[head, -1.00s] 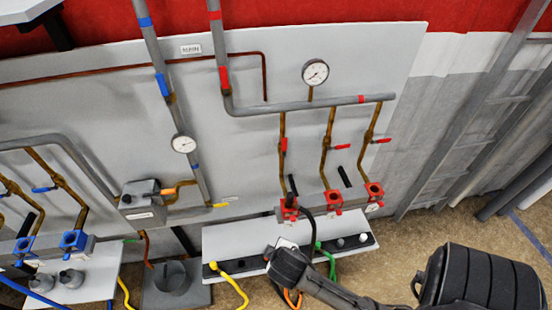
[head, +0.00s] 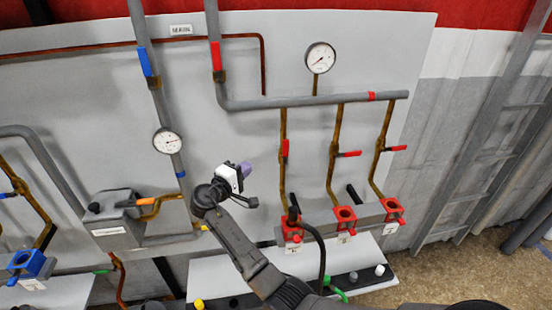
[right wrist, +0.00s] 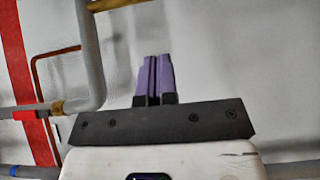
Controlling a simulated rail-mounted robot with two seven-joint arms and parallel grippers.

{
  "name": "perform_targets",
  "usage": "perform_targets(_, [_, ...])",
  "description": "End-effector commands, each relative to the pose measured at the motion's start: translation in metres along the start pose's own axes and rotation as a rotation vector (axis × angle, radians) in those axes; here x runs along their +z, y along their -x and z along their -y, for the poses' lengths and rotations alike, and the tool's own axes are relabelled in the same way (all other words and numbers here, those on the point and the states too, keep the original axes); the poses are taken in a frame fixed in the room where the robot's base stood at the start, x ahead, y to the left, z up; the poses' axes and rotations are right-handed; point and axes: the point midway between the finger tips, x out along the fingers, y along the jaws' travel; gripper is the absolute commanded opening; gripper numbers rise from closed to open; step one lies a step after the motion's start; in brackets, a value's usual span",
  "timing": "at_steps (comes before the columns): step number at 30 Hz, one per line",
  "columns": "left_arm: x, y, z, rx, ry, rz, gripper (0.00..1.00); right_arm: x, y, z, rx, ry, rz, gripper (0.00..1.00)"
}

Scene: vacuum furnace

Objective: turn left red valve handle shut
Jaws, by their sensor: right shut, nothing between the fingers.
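The left red valve handle (head: 285,148) is on the leftmost of the brass branch pipes below the grey horizontal pipe. It hangs upright, in line with its pipe. My right gripper (head: 246,168) is left of that handle and slightly lower in the head view, apart from it. Its purple fingers are shut and empty; they also show pressed together in the right wrist view (right wrist: 155,78). That handle cannot be made out in the right wrist view. My left gripper is not in view.
Two other red handles (head: 349,154) (head: 396,148) stand sideways on the branch pipes to the right. A larger red handle (head: 217,57) lies along the grey supply pipe. A gauge (head: 320,57) is above. Red funnel fittings (head: 345,213) and a black hose (head: 321,258) are below.

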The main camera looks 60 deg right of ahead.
Motion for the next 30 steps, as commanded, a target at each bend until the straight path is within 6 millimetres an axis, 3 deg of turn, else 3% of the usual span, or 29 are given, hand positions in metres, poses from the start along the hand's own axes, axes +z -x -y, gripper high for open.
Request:
perform_targets(14, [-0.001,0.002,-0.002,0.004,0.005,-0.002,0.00,0.000,-0.010,-0.001,0.001,0.001,0.003,0.00])
perform_targets(30, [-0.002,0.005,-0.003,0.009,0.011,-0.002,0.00,0.001,-0.103,-0.001,0.000,0.000,0.002,0.00])
